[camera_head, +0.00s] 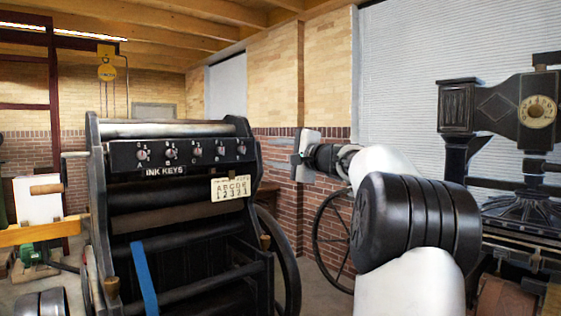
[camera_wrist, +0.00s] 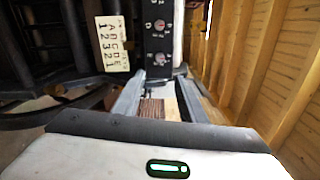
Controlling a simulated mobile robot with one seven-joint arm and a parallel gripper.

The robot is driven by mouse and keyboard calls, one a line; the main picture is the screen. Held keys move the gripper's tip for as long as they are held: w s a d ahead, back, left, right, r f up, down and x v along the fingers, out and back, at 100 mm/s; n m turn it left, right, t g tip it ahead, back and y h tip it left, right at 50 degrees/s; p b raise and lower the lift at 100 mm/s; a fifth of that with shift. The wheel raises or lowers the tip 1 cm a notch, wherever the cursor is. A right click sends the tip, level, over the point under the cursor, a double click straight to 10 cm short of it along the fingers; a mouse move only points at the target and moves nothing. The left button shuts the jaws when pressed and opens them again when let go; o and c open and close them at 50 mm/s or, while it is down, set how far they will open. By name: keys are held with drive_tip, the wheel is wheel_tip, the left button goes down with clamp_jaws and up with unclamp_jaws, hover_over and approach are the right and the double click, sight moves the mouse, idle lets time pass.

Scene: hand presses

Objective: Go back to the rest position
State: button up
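My gripper (camera_head: 305,153) is raised in mid-air in the head view, right of the black press with the "INK KEYS" panel (camera_head: 180,153). Its two fingers stand apart, and nothing shows held between them. In the wrist view my gripper (camera_wrist: 163,80) also has a gap between its fingers, with brick wall showing through it. The press knobs (camera_wrist: 159,25) and the letter card (camera_wrist: 113,44) appear beyond the fingers there. I cannot tell the exact distance from the gripper to the press.
A second dark press with a round dial (camera_head: 537,111) stands at the right, behind my arm. A spoked wheel (camera_head: 334,238) stands below my gripper. A blue strip (camera_head: 144,280) hangs on the near press. A wooden-handled device (camera_head: 40,233) is at the left.

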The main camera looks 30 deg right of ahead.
drive_tip(key=shift+s+d, duration=0.15)
drive_tip(key=shift+s, duration=0.95)
